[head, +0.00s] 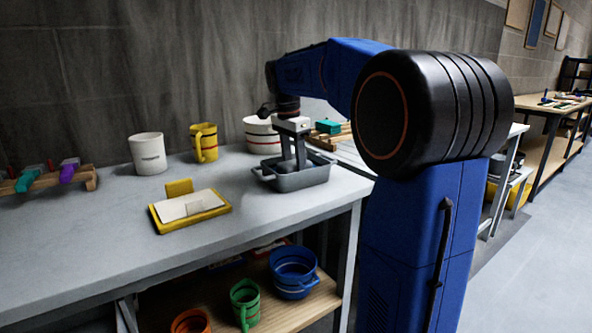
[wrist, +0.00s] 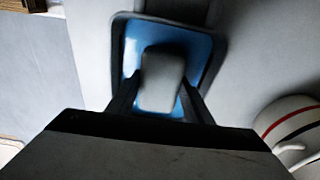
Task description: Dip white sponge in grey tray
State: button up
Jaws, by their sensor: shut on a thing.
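The grey tray (head: 311,180) stands near the right end of the workbench, with low walls and a small handle showing. In the wrist view the grey tray (wrist: 118,45) has a blue inside. My gripper (head: 294,163) points down into the tray from above. In the wrist view my gripper (wrist: 160,98) is shut on a pale, greyish block with rounded corners, the white sponge (wrist: 162,75). The sponge is over the blue inside of the tray. I cannot tell whether it touches the bottom. In the head view the fingers and tray wall hide the sponge.
A striped white pot (head: 261,136) stands close behind the tray. A yellow mug (head: 204,143) and white cup (head: 148,154) stand farther left. A yellow-framed board (head: 224,210) lies in front. The workbench (head: 75,240) is clear at front left.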

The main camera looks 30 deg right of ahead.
aim_at(292, 162)
jog(key=shift+d, duration=0.25)
jog(key=shift+a, duration=0.15)
jog(key=shift+a, duration=0.6)
jog(key=shift+r, duration=4.7)
